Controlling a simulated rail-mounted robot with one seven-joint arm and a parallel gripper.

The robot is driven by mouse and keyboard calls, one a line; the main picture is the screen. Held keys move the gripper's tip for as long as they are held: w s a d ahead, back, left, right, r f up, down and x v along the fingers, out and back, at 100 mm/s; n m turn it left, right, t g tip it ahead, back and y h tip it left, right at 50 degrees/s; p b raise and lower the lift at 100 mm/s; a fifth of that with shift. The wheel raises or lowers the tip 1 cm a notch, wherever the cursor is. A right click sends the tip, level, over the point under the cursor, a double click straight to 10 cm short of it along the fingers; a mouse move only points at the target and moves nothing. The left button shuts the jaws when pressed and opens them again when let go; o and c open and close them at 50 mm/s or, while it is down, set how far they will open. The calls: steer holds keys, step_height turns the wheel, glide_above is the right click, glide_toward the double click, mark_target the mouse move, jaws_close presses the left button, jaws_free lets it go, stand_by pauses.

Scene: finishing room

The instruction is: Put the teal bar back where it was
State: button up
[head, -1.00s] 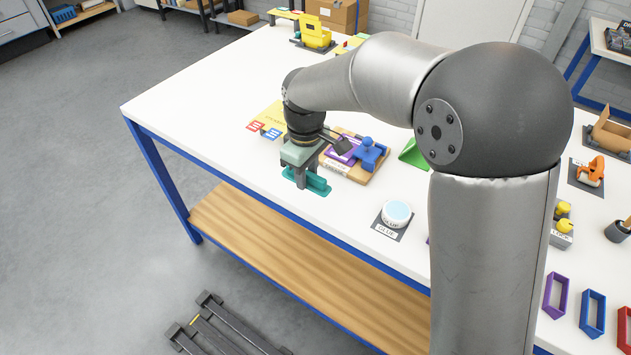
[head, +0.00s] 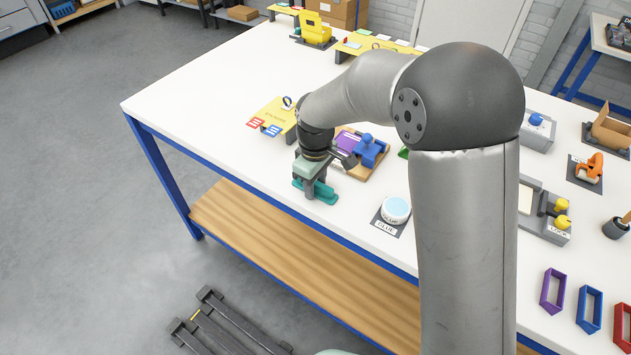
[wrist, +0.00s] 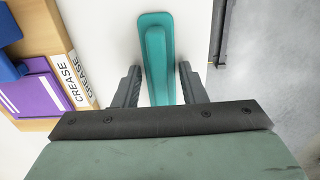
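The teal bar (head: 322,195) lies near the front edge of the white table, left of the glue pot. In the wrist view the teal bar (wrist: 156,60) shows as a wide base with a narrower raised ridge. My gripper (head: 314,187) is low over it, pointing down. In the wrist view the two fingers of my gripper (wrist: 158,78) stand on either side of the ridge, with a visible gap on each side. The fingers look open. The part of the bar under the palm is hidden.
A wooden board marked CREASE, with a purple piece (wrist: 42,92) and a blue tool (head: 368,151), lies just behind. The glue pot (head: 396,208) stands to the right on a dark mat. A yellow board (head: 273,117) lies behind left. The table's left end is bare.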

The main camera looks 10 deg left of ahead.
steer(key=shift+o, duration=0.9)
steer(key=shift+r, duration=0.15)
step_height(320, 180, up, 12)
steer(key=s+d+r+m, duration=0.1)
steer(key=s+d+m, duration=0.2)
steer(key=d, duration=0.5)
steer(key=s+d+m, duration=0.3)
steer(key=d, duration=0.4)
steer(key=s+d+f+m, duration=0.2)
steer(key=s+d+m, duration=0.2)
steer(key=s+d, duration=0.2)
steer(key=s+d+f+m, duration=0.2)
steer(key=s+d+m, duration=0.2)
steer(key=s+d, duration=0.3)
steer(key=shift+s+f+t+b, duration=0.3)
steer(key=shift+s+b, duration=0.1)
steer(key=shift+s, duration=0.55)
